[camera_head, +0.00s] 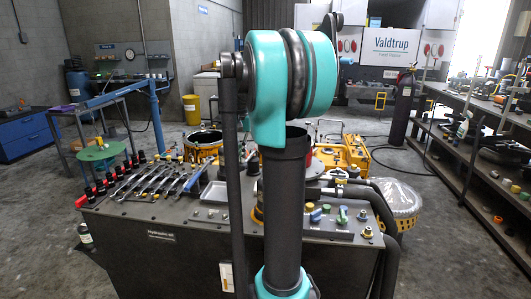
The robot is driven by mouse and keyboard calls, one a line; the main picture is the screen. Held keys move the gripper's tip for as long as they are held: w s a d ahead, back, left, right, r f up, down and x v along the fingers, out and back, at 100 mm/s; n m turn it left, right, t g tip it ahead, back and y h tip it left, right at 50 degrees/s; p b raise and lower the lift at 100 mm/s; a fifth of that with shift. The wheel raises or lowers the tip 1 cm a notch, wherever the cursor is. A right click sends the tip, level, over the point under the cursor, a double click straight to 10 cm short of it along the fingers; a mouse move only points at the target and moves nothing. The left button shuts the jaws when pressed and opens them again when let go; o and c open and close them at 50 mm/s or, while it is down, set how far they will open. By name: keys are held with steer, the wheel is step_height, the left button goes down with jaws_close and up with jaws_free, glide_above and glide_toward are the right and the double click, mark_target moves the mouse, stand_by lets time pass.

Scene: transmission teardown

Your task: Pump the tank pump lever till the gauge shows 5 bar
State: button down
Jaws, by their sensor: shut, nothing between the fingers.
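A dark grey tank (130,262) with a small label that seems to read "Hydraulic oil" stands in front of me. A pale sight strip (227,277) is on its front face. My teal and dark arm crosses the middle of the view and hides part of the tank top. I cannot make out the pump lever or the pressure gauge, nor read any pressure. My gripper is not in view.
Several wrenches (160,181) and red-and-black fittings lie on the tank top's left. Small coloured parts (342,214) are on its right. Thick black hoses (388,235) bend down its right side.

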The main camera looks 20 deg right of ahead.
steer(key=shift+f, duration=2.95)
steer(key=shift+r, duration=4)
